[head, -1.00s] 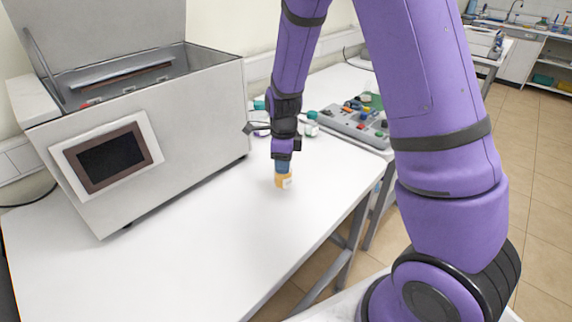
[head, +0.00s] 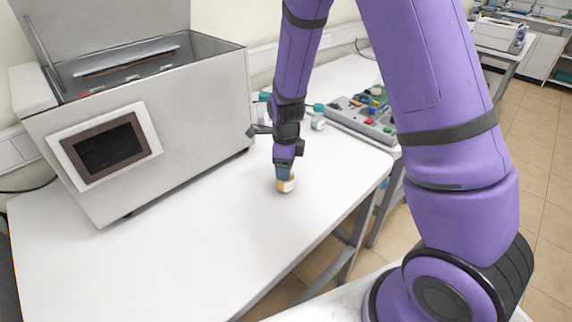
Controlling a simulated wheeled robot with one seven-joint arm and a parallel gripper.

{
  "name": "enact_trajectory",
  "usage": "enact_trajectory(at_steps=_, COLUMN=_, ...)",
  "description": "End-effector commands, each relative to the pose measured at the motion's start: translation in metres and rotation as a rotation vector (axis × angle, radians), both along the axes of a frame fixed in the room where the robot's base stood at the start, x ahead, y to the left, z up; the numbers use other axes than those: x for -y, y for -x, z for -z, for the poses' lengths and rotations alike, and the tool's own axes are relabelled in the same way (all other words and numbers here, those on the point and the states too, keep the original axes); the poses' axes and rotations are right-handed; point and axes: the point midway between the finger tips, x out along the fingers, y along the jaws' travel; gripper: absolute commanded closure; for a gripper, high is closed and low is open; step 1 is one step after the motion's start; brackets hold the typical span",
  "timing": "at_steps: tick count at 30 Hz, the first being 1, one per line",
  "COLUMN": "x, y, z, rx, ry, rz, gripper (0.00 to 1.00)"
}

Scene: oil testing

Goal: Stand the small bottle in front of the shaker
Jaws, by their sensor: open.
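The small bottle (head: 286,186), amber with a white label and a blue cap, stands upright on the white table to the right of the shaker. My gripper (head: 285,166) is right above it, pointing down, with its tips at the blue cap. The gripper is open; whether its fingers touch the cap cannot be told. The shaker (head: 200,120) is a large grey metal box with its lid raised and a dark screen on its front, at the left of the table.
The white table (head: 190,240) is clear in front of the shaker. Behind my gripper stand other small bottles with green caps (head: 318,122). A grey tray (head: 360,120) with colourful small items lies at the back right. The table's right edge is close to the bottle.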

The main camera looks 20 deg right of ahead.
Motion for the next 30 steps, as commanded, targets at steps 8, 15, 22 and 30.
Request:
enact_trajectory(at_steps=8, x=0.000, y=-0.001, z=-0.020, rx=0.004, ry=0.000, rz=-0.002, gripper=0.32)
enact_trajectory(at_steps=15, x=-0.001, y=-0.001, z=-0.067, rx=0.006, ry=-0.002, rz=-0.001, gripper=0.32)
enact_trajectory(at_steps=22, x=0.000, y=0.000, z=-0.105, rx=0.003, ry=-0.001, rz=-0.001, gripper=0.32)
enact_trajectory(at_steps=30, x=0.000, y=0.000, z=-0.122, rx=0.000, ry=0.000, rz=-0.001, gripper=0.32)
